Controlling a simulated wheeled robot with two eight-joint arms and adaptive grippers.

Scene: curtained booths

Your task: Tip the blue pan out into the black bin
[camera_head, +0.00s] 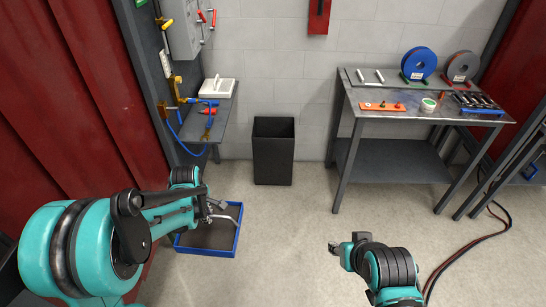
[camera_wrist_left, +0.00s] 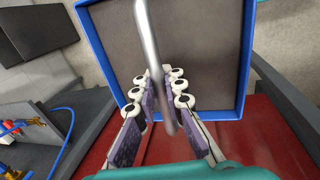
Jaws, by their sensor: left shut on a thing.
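The blue pan (camera_head: 238,235) is a shallow square tray with a blue rim and a dark, flat inside. It shows below and left of the black bin in the head view, and fills the upper middle of the left wrist view (camera_wrist_left: 248,60). My left gripper (camera_head: 207,207) is shut on the pan's grey metal handle (camera_wrist_left: 152,45), its fingers on both sides. I cannot tell whether the pan touches the floor. The black bin (camera_head: 273,155) stands upright against the back wall, its inside dark. My right gripper (camera_head: 338,247) is low at centre right, apart from both, its jaw opening unclear.
A grey workbench (camera_head: 385,110) with spools and tools stands right of the bin. A small wall shelf (camera_head: 215,118) with a blue hose (camera_head: 180,145) is at left, beside a red curtain (camera_head: 95,100). Red and black hoses (camera_head: 470,238) lie at right. The middle floor is clear.

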